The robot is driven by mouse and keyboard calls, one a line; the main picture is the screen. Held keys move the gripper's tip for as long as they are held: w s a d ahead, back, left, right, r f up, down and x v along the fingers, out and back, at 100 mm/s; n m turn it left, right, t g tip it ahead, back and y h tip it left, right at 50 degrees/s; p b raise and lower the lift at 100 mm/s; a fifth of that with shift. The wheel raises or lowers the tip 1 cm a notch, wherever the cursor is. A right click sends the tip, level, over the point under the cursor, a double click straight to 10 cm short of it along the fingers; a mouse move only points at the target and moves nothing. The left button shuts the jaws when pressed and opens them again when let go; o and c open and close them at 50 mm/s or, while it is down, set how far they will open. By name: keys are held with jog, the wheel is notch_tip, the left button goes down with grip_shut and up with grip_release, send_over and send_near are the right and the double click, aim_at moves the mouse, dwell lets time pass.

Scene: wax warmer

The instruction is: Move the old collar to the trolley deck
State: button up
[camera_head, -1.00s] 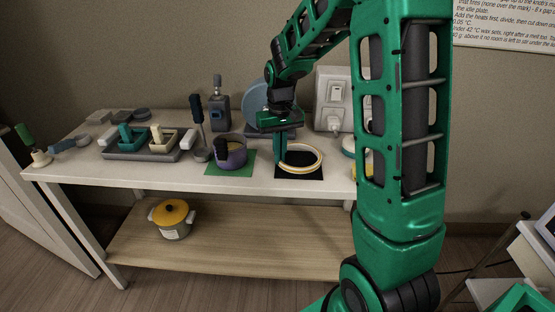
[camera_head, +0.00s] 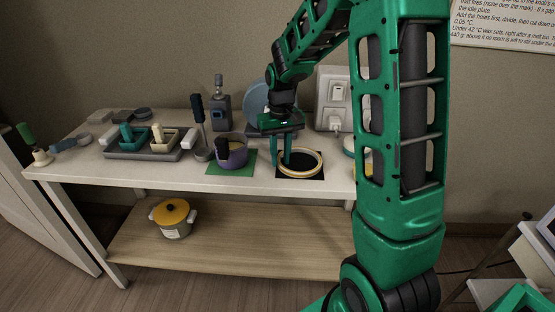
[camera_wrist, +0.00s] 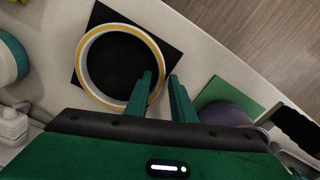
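The collar, a cream ring with a yellow band (camera_head: 312,172), lies flat on a black mat (camera_head: 318,177) near the front of the bench. In the wrist view, the collar (camera_wrist: 84,72) shows almost whole around the dark mat surface. My gripper (camera_head: 281,163) points down at the collar's left side. In the wrist view, my gripper (camera_wrist: 160,74) is open, with the collar's rim between its fingertips, one on the inner side and one outside. I cannot tell whether either finger touches it. A pale stand (camera_head: 510,262) is partly visible at the lower right; I cannot tell whether it is the trolley.
A purple pot (camera_head: 232,156) on a green mat (camera_head: 216,168) stands left of the collar. A white socket box (camera_head: 334,92) and a blue disc (camera_head: 257,94) are behind. A yellow-lidded pot (camera_head: 173,220) sits on the lower shelf.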

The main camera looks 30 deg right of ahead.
notch_tip(320, 180, up, 11)
jog(key=s+d+m, duration=0.1)
jog(key=s+d, duration=0.1)
jog(key=s, duration=0.6)
jog(key=s+d+m, duration=0.1)
jog(key=s, duration=0.7)
jog(key=shift+s+d+r, duration=0.3)
jog(key=shift+d+r, duration=0.1)
jog(key=shift+o, duration=0.5)
jog(key=s+f+m, duration=0.1)
jog(key=s+f, duration=0.3)
jog(key=s, duration=1)
jog(key=shift+a+m, duration=0.3)
jog(key=shift+m, duration=0.1)
jog(key=w+d+r+n, duration=0.2)
jog(key=w+n, duration=2)
jog(key=f, duration=0.5)
jog(key=shift+w+a, duration=0.2)
jog(key=shift+w, duration=0.05)
jog(key=shift+w+d+f, duration=0.1)
jog(key=shift+w+f, duration=0.05)
jog(key=shift+f, duration=1.3)
jog(key=shift+w+f, duration=0.15)
jog(key=shift+f, duration=1.25)
jog(key=shift+c, duration=0.2)
